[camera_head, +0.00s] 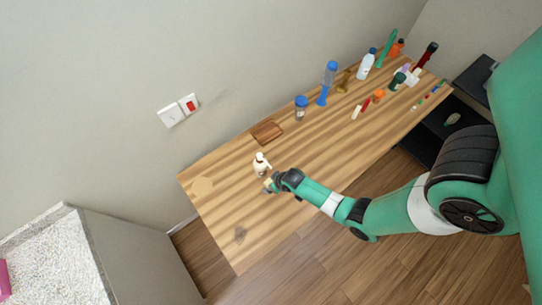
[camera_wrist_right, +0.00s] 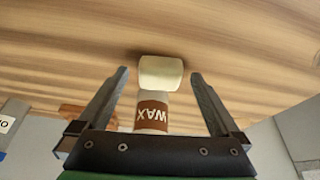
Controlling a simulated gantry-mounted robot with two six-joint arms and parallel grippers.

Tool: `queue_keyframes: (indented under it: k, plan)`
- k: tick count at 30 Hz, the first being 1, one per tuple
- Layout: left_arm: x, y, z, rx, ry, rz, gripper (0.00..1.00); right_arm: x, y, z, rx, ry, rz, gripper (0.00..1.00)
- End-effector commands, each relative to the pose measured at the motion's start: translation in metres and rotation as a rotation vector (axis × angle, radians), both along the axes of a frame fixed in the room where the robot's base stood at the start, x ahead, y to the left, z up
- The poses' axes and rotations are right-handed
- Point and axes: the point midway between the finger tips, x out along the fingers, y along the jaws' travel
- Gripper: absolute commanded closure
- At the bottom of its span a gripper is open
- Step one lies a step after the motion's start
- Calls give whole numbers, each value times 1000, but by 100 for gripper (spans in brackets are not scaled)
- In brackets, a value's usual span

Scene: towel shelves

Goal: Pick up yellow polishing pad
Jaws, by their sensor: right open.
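The yellow polishing pad appears to be the pale yellow block (camera_wrist_right: 161,72) in the right wrist view, against the wooden tabletop. It is between the fingertips of my right gripper (camera_wrist_right: 159,75), with a gap on both sides. My right gripper is open and holds nothing. In the head view the gripper (camera_head: 271,185) is low over the left part of the table, and a small pale yellow patch shows at its tip. A container labelled WAX (camera_wrist_right: 152,114) shows right beside the block in the wrist view, partly hidden by it. My left gripper is not in view.
A white bottle (camera_head: 261,166) stands close to my right gripper. A brown block (camera_head: 266,132) lies behind it. A blue-capped jar (camera_head: 300,108), a blue bottle (camera_head: 328,83) and several other items stand toward the far right. The table's (camera_head: 240,210) front left is largely clear.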

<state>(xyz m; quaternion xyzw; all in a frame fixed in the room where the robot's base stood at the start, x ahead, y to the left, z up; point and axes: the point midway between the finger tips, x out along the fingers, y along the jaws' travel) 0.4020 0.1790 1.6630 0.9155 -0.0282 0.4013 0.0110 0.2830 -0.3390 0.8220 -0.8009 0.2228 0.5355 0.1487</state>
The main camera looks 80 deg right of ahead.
Motion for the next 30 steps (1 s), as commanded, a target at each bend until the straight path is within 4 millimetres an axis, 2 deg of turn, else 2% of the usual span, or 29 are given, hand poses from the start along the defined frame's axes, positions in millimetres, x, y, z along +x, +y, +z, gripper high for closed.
queue_keyframes:
  k: [2, 8, 11, 22, 23, 30]
  plan:
    - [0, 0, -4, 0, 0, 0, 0, 2, -1, -7, 0, 0, 0, 0]
    - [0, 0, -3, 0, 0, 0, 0, 2, -1, -7, 0, 0, 0, 0]
    - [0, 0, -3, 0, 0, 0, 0, 2, -1, -7, 0, 0, 0, 14]
    - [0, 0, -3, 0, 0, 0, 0, 2, -1, -7, -1, -1, 0, 81]
    - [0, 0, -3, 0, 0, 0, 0, 2, -1, -7, -1, -1, 0, 84]
    - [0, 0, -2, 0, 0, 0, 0, 2, -1, -6, -1, -1, 0, 85]
